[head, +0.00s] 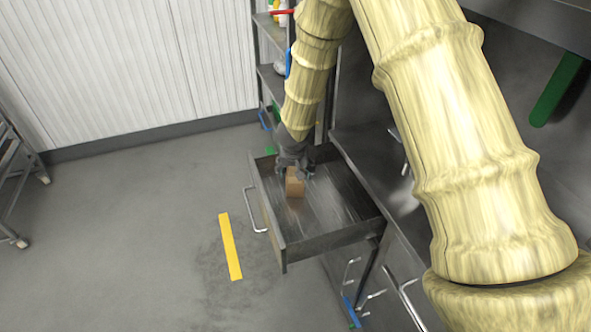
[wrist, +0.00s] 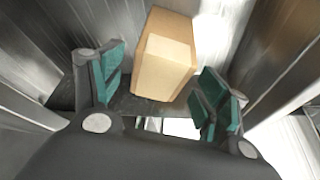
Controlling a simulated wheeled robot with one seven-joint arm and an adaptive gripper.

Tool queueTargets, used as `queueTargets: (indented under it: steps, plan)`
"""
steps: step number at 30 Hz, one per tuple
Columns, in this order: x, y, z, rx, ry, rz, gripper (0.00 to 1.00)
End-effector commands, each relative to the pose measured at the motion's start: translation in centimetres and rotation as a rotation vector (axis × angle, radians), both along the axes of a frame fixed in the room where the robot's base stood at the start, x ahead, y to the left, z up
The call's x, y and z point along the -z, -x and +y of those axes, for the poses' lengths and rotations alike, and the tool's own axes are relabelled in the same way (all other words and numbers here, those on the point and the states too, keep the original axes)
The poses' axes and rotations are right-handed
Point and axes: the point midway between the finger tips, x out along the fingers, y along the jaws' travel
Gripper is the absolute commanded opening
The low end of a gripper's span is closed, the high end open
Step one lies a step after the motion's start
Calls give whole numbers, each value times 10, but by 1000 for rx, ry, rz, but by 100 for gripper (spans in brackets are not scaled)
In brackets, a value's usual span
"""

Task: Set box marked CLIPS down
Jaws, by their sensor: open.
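A small brown cardboard box (head: 294,184) stands in the open metal drawer (head: 330,243), towards its far left part. In the wrist view the box (wrist: 166,58) shows a paler label patch, but no lettering can be read. My gripper (head: 296,168) is just above and beside the box inside the drawer. In the wrist view my gripper (wrist: 158,92) is open, with its green-padded fingers apart on either side of the box. A gap shows between the box and the fingers. The underside of the box is hidden.
The drawer front with its handle (head: 254,210) sticks out over the floor. A steel counter (head: 362,150) lies to the right and a shelf rack (head: 268,75) stands behind. The drawer's front right part is empty. A yellow floor strip (head: 230,246) lies on clear floor.

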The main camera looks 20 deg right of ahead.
Motion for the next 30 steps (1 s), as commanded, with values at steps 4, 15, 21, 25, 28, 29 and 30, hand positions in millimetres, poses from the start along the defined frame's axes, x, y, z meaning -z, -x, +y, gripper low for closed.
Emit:
queueTargets:
  steps: [4,15,21,25,28,29,30]
  plan:
    - [-25,7,3,0,0,0,75]
    - [-68,24,9,0,0,-1,75]
    - [-84,31,12,0,0,0,75]
    - [-89,33,12,-1,0,0,75]
    - [-90,34,13,0,0,-1,75]
    - [-90,34,13,0,0,-1,75]
    - [-90,34,13,0,0,-1,75]
